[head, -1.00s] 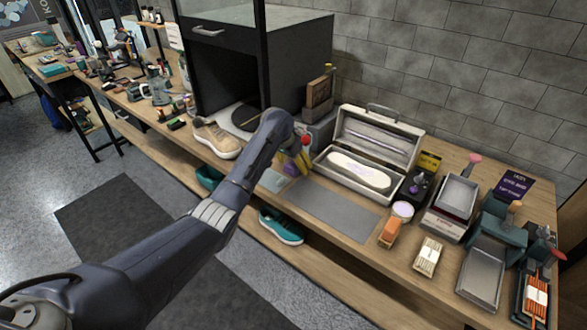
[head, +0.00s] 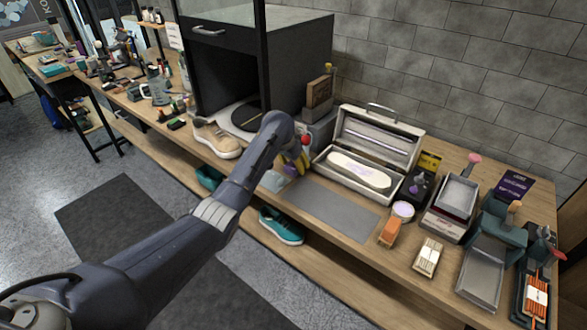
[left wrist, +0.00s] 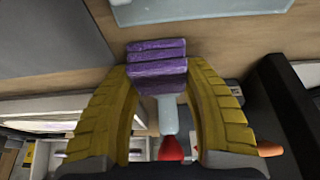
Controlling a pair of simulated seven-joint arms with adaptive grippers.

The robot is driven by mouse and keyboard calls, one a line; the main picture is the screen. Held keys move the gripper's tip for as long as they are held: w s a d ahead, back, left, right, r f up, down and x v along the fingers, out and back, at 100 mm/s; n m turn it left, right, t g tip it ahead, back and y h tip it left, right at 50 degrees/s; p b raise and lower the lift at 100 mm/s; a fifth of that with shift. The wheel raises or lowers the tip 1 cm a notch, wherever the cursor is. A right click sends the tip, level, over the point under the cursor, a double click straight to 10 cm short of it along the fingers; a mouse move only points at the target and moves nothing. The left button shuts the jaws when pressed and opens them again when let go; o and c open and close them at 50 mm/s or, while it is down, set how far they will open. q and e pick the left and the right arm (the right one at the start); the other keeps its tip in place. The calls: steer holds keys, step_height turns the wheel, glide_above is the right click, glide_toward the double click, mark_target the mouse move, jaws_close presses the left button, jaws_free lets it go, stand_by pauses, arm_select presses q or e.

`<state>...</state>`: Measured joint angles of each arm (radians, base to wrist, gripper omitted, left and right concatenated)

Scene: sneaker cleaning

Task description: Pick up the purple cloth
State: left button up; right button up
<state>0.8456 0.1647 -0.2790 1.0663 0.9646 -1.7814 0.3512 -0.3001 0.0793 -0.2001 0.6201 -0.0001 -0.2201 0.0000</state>
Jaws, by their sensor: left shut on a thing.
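The purple cloth (left wrist: 157,52) is a folded, ridged stack. In the left wrist view it sits between the yellow fingertips of my left gripper (left wrist: 157,76), which is shut on it. In the head view my left gripper (head: 297,163) is low over the workbench, left of the open white case; the arm link hides part of it, and the cloth cannot be made out clearly. My right gripper is not in view.
The open white case (head: 330,165) stands to the right, a tan sneaker (head: 217,140) to the left. A grey mat (head: 335,208) lies bare in front.

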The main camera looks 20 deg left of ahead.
arm_select(q)
steer(key=shift+r, duration=0.1)
step_height(320, 180, up, 20)
stand_by(0.9)
steer(key=shift+o, duration=1.4)
steer(key=c, duration=0.3)
steer(key=shift+f, duration=0.25)
steer(key=shift+c, duration=0.4)
